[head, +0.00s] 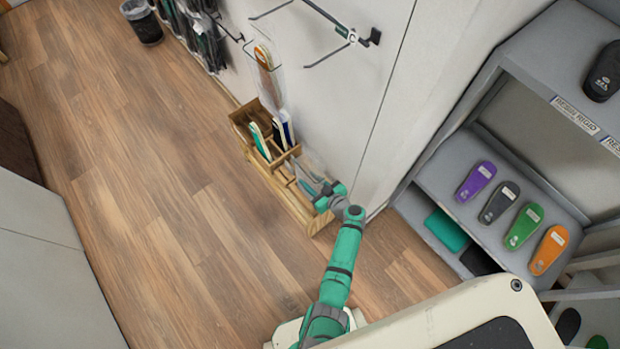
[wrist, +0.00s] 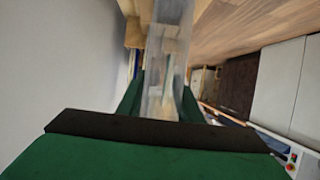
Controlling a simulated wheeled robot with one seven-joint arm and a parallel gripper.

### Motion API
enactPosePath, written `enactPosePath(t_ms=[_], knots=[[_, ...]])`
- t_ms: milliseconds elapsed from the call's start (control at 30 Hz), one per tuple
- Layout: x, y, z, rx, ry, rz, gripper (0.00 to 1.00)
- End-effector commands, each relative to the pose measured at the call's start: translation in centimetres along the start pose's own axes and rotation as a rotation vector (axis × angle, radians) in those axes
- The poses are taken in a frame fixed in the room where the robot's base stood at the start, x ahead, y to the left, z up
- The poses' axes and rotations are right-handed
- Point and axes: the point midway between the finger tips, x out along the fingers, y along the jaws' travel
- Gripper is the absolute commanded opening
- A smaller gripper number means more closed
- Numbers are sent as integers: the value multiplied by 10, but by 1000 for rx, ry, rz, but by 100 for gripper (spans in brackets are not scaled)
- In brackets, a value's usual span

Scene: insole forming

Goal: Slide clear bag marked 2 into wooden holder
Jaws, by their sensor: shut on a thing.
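The wooden holder (head: 288,193) is a divided wooden box on the floor against the wall. My gripper (head: 318,190) is over its near right end. In the wrist view my gripper (wrist: 163,105) is shut on a clear bag (wrist: 168,50), which extends forward from between the green fingers. In the head view the clear bag (head: 309,168) is faint, at the near compartments; I cannot tell how deep it sits. No number is readable on it. Part of the holder also shows behind the bag in the wrist view (wrist: 134,33).
Insoles in packs (head: 259,140) stand in the holder's far compartments. A wire hook (head: 348,36) sticks out of the wall above. A grey shelf (head: 430,197) with coloured insoles stands at the right. The wooden floor (head: 150,190) to the left is clear.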

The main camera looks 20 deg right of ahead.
Motion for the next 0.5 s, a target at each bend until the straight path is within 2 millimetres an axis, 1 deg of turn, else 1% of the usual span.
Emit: enactPosePath(t_ms=[300,500], knots=[[8,0,18,1,0,0,11],[11,0,25,0,1,0,11]])
